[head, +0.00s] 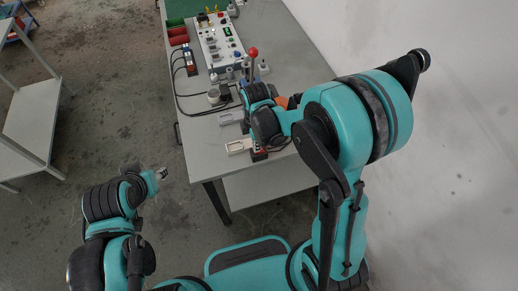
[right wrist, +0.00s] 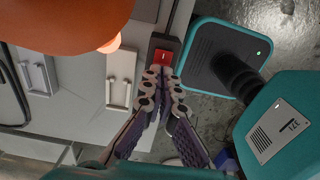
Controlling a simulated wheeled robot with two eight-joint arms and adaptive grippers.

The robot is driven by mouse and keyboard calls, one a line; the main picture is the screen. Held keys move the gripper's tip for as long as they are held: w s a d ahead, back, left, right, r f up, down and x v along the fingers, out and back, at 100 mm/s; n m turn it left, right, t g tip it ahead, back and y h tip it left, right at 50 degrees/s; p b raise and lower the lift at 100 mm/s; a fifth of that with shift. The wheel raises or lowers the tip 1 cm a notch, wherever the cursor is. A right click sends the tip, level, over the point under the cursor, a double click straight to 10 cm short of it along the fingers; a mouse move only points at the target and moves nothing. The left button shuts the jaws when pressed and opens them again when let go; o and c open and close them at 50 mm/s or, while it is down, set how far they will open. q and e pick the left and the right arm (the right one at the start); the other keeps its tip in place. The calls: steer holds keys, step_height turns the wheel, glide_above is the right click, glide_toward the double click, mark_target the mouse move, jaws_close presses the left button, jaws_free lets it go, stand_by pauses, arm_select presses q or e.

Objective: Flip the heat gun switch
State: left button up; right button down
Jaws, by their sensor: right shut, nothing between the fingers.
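The switch (right wrist: 165,57) is a red rocker in a dark box near the table edge in the right wrist view. In the head view its box (head: 259,155) shows partly beside my right wrist. My right gripper (right wrist: 164,76) is shut and empty. Its fingertips are at the near end of the red rocker; I cannot tell whether they touch it. A large orange body (right wrist: 60,18), seemingly the heat gun, fills the top left of the wrist view, with a glowing spot (right wrist: 109,43) at its edge. My left gripper (head: 161,174) hangs off the table; its fingers are too small to judge.
Two pale rectangular holders, one near the table edge (head: 238,147) and one farther back (head: 229,118), lie beside the switch. A control panel (head: 217,45), red bins (head: 178,36) and black cables stand farther back. A shelf rack (head: 32,118) is at the left. The floor between is clear.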

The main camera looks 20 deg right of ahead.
steer(key=shift+f, duration=0.3)
steer(key=shift+r+p, duration=2.4)
steer(key=shift+r, duration=1.15)
steer(key=s+d+r+m+t+b, duration=0.2)
steer(key=s+m, duration=0.3)
steer(key=m, duration=0.4)
steer(key=s+d+r+m+t+b, duration=0.2)
steer(key=s+r+m+t+b, duration=0.2)
steer(key=m, duration=0.5)
steer(key=shift+s+d+r+t, duration=0.35)
steer(key=shift+s+r+t, duration=0.3)
steer(key=shift+r, duration=0.15)
